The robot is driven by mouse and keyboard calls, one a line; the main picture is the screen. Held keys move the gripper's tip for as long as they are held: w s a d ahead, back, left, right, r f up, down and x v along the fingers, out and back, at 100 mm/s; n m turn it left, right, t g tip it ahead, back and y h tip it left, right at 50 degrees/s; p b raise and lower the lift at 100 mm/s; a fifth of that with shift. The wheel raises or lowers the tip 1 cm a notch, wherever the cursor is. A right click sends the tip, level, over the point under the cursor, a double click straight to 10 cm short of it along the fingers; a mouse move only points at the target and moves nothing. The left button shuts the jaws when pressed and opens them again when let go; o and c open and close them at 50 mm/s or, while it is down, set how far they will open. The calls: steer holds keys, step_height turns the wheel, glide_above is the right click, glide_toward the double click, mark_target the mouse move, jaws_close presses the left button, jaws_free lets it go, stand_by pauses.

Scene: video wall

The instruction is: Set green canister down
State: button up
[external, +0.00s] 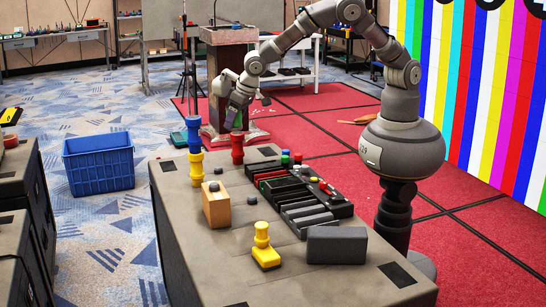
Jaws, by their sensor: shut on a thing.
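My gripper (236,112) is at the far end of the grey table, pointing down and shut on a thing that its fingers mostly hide. A little green shows between and just below the fingers, fitting the green canister (238,122). Directly below is a red canister (237,149) standing on the table's far edge area. I cannot tell whether the green one touches the red one. To the left a blue canister (193,132) stands on a yellow canister (196,166).
A black compartment tray (318,215) with small coloured pieces lies right of the middle of the grey table (200,270). An orange block (216,206) and a dark grey box (337,246) stand nearby. A blue crate (98,165) is on the floor. The table's front left is clear.

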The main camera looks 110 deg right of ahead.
steer(key=shift+s+d+f, duration=0.1)
steer(key=shift+d+f, duration=0.2)
steer(key=shift+d, duration=0.25)
steer(key=shift+s+d+f, duration=0.1)
steer(key=shift+d+f, duration=0.2)
steer(key=shift+d, duration=0.2)
steer(key=b, duration=0.4)
glide_above(232, 188)
steer(key=s+a, duration=0.1)
step_height(232, 188, down, 17)
steer(key=shift+f, duration=0.1)
steer(key=shift+a+f+b, duration=0.1)
steer(key=shift+f+b, duration=0.65)
steer(key=shift+f, duration=1.55)
steer(key=shift+f, duration=0.2)
steer(key=o, duration=1.2)
steer(key=shift+c, duration=0.2)
steer(key=shift+r, duration=0.1)
